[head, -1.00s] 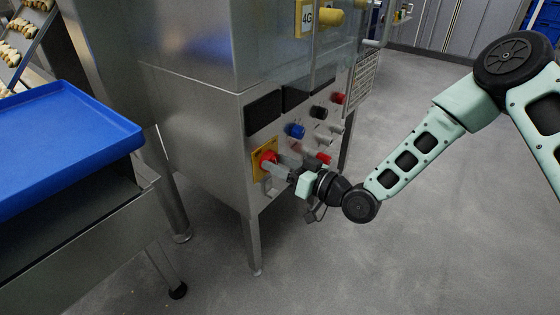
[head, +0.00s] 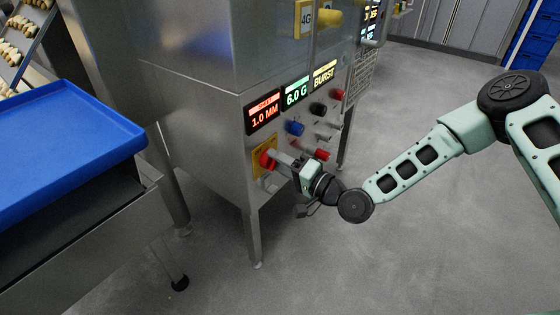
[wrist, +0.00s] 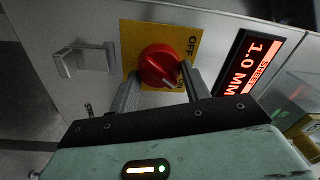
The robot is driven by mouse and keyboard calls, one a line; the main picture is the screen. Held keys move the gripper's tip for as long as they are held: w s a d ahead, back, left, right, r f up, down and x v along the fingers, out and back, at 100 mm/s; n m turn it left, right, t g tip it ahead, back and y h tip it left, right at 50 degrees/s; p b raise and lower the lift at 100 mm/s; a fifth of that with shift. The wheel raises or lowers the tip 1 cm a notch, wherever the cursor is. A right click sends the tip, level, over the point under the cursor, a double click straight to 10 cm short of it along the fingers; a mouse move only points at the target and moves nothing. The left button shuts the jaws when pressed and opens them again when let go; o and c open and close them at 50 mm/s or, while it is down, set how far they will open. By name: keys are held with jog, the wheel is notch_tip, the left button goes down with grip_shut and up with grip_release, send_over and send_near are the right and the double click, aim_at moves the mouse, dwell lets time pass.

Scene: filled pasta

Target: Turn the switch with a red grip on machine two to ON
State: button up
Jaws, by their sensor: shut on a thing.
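The switch with a red grip (head: 266,158) sits on a yellow plate (head: 258,170) low on the front panel of the steel machine (head: 200,115). In the wrist view the red grip (wrist: 158,64) lies between my two fingers, and OFF is printed on the yellow plate (wrist: 195,28) beside it. My gripper (head: 277,161) is shut on the red grip; it also shows in the wrist view (wrist: 161,84).
The displays (head: 264,112) above the switch are lit, reading 1.0 MM, 6.0 G and BURST. Blue (head: 295,128), black (head: 318,108) and red (head: 337,95) knobs sit nearby. A metal bracket (wrist: 84,58) is beside the plate.

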jog(key=shift+f+m, duration=0.1)
jog(key=shift+m, duration=0.8)
jog(key=o, duration=1)
jog(key=p+v, duration=0.2)
jog(key=v, duration=1.5)
jog(key=shift+s+d, duration=0.15)
jog(key=shift+s, duration=0.1)
